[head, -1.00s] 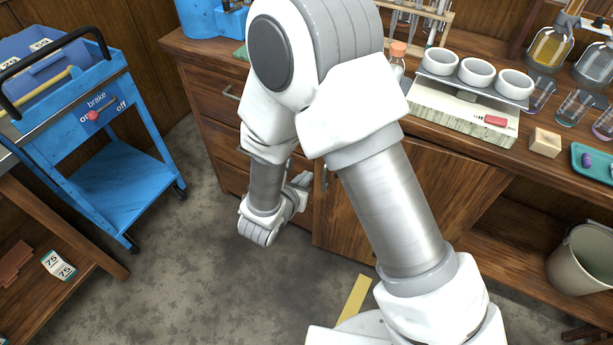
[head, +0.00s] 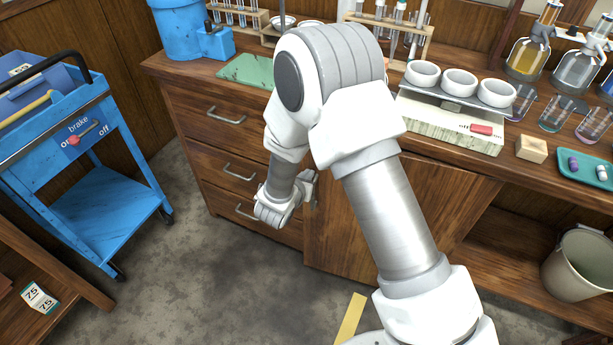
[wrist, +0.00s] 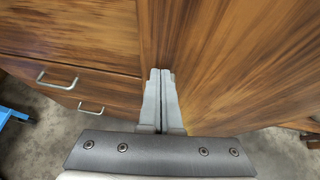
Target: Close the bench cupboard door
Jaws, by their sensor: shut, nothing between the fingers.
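The bench cupboard door (head: 345,225) is a brown wooden panel right of the drawers, partly hidden behind my arm. In the wrist view the door (wrist: 250,75) fills the right side. No wide gap shows at its left edge, but I cannot tell whether it is fully flush. My gripper (wrist: 161,72) is shut and empty, its fingertips together at the seam between the drawers and the door. I cannot tell whether they touch the wood. In the head view my wrist hides most of the gripper.
Drawers with metal handles (head: 226,116) are left of the door. An open shelf bay with a grey bucket (head: 580,265) is to the right. A blue trolley (head: 90,200) stands at the left. Bare floor lies between. A scale with white rings (head: 450,125) stands on the bench.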

